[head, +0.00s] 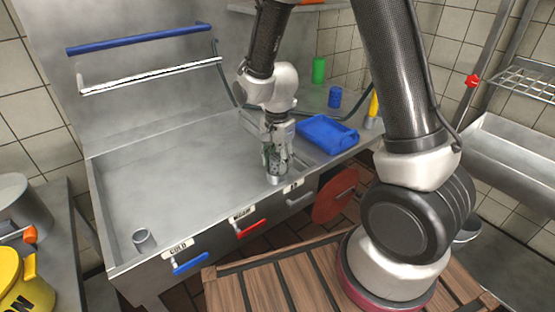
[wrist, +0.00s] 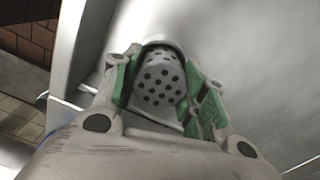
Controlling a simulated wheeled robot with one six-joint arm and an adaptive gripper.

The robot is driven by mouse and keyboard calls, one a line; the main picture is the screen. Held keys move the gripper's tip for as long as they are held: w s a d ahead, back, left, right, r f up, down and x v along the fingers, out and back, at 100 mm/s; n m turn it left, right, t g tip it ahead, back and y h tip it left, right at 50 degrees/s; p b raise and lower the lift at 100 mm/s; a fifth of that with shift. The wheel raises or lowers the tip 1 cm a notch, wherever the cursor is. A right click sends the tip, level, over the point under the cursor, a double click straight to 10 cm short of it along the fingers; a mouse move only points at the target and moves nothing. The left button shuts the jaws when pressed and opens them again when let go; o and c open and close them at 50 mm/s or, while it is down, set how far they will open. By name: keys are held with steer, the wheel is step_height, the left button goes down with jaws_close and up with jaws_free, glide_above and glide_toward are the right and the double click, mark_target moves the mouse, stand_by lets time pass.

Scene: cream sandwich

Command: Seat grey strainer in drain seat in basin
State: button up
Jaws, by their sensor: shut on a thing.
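The grey strainer (wrist: 158,78), with a face full of dark round holes, sits between the green finger pads of my gripper (wrist: 165,92) in the wrist view. In the head view my gripper (head: 276,160) points down over the right part of the basin, near its front edge, shut on the strainer. The strainer's grey lower end (head: 277,180) shows just below the fingers. A short grey open cylinder (head: 143,240) stands in the basin's (head: 180,180) front left corner; it may be the drain seat, but I cannot tell for sure.
A blue tray (head: 327,134) lies on the ledge right of the basin, with a green cup (head: 319,69), a blue cup (head: 335,97) and a yellow item (head: 373,107) nearby. Blue and red handles (head: 250,228) line the front. The basin floor left of my gripper is clear.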

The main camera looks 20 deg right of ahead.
mark_target(277, 157)
steer(key=shift+f, duration=0.1)
steer(key=o, duration=1)
step_height(277, 157, up, 12)
steer(key=s+d+r+n+t, duration=0.1)
steer(key=s+d+r+n, duration=0.2)
steer(key=s+d+r, duration=0.1)
steer(key=s+d+r+n+t, duration=0.1)
steer(key=s+d+r+n, duration=0.3)
steer(key=s, duration=0.4)
steer(key=s+d+r+n+t, duration=0.2)
steer(key=s+d+r+n, duration=0.2)
steer(key=s+d+r, duration=0.2)
steer(key=shift+s+d, duration=0.4)
steer(key=shift+s, duration=0.15)
